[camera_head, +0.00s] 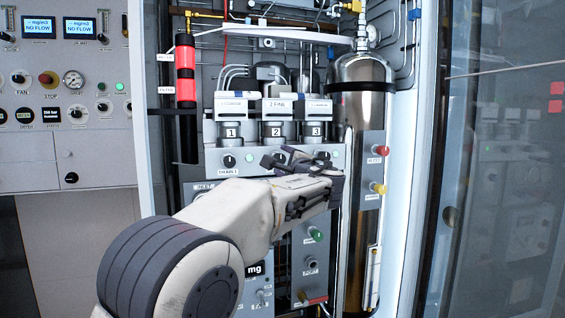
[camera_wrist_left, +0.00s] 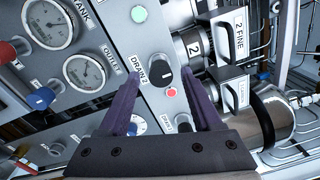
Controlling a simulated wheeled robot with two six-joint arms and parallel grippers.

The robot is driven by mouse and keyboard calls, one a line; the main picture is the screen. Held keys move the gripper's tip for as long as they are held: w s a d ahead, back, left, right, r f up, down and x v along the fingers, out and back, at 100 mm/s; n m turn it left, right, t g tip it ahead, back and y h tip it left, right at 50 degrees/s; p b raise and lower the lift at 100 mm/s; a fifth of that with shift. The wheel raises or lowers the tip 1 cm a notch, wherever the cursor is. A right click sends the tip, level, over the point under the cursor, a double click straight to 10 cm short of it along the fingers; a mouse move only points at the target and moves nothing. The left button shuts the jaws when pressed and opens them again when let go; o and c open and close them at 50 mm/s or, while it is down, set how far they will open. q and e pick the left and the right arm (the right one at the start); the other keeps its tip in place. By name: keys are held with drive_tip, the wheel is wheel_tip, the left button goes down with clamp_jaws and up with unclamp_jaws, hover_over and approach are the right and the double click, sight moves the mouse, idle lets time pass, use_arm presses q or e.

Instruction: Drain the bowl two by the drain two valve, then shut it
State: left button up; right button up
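Bowl two (camera_head: 277,131), marked 2, stands between bowls 1 and 3 in the head view. It also shows in the left wrist view (camera_wrist_left: 193,47). My right gripper is in neither view.
The drain 1 knob (camera_head: 229,160) is left of my gripper, below bowl 1 (camera_head: 231,131). Bowl 3 (camera_head: 316,131) is to the right. A red light (camera_wrist_left: 171,92) glows near the drain two knob, and a green one (camera_wrist_left: 139,14) farther off. A steel cylinder (camera_head: 362,120) stands right.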

use_arm(q)
drive_tip(key=b+v, duration=0.2)
drive_tip(key=v, duration=0.8)
drive_tip(key=shift+s, duration=0.2)
drive_tip(key=shift+d+f, duration=0.1)
drive_tip(key=shift+f, duration=0.05)
drive_tip(key=s+a+f+n+g+h, duration=0.1)
drive_tip(key=s+a+f+g, duration=0.15)
drive_tip(key=f, duration=0.45)
drive_tip(key=s+a+f+n+g, duration=0.1)
drive_tip(key=s+a+f+g, duration=0.1)
drive_tip(key=s+f+g, duration=0.35)
drive_tip(key=s+a+f+n+g+h, duration=0.25)
drive_tip(key=s+f+n+g, duration=0.2)
drive_tip(key=s+f, duration=0.9)
drive_tip(key=s+a+f+n+g+h, duration=0.25)
drive_tip(key=s+f+n+g, duration=0.2)
drive_tip(key=s+f, duration=0.9)
wheel_tip(320, 180, up, 27)
drive_tip(key=s+p, duration=0.2)
drive_tip(key=p, duration=2.2)
drive_tip(key=shift+s+d+r+g, duration=0.2)
drive_tip(key=shift+s+d+g, duration=0.1)
drive_tip(key=shift+d, duration=0.15)
